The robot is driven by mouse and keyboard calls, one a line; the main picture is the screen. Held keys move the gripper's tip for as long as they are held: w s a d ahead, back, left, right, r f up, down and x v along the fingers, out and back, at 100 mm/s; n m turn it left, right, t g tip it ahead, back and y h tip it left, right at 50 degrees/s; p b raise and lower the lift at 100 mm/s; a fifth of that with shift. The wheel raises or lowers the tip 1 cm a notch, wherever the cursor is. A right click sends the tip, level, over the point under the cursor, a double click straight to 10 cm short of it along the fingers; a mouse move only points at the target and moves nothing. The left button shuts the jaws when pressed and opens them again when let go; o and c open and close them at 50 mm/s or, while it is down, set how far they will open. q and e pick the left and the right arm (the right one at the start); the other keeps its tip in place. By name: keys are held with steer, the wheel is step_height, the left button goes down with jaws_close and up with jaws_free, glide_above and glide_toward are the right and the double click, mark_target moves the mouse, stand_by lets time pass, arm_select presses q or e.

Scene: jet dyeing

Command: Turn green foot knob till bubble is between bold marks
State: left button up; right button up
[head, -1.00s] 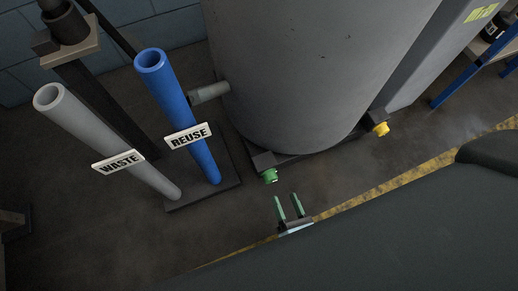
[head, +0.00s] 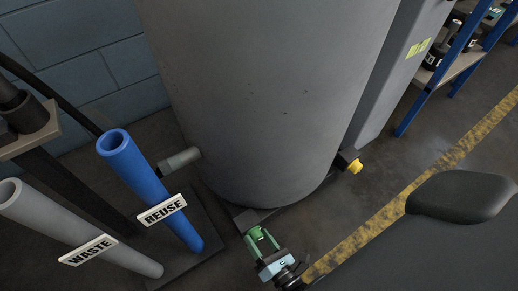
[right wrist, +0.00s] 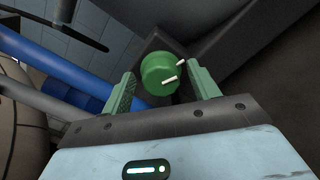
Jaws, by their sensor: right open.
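The green foot knob (right wrist: 160,74) sits at the base of the big grey tank (head: 265,100). In the right wrist view it shows a round face with white marks, between the two green fingers. My right gripper (head: 263,239) is open at the knob, one finger on each side; in the right wrist view the gripper (right wrist: 160,90) shows a gap beside the knob on both sides. In the head view the knob is mostly hidden by the fingers. The bubble and its bold marks are not visible. My left gripper is not in view.
A yellow knob (head: 355,167) is on the tank's right foot. The blue REUSE pipe (head: 150,185) and grey WASTE pipe (head: 85,235) stand at left. A blue-framed shelf (head: 432,85) is at upper right. Floor with a yellow stripe (head: 400,205) lies at right.

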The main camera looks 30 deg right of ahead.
steer(key=shift+w, duration=0.2)
steer(key=c, duration=1)
steer(key=shift+o, duration=0.2)
steer(key=shift+n, duration=0.3)
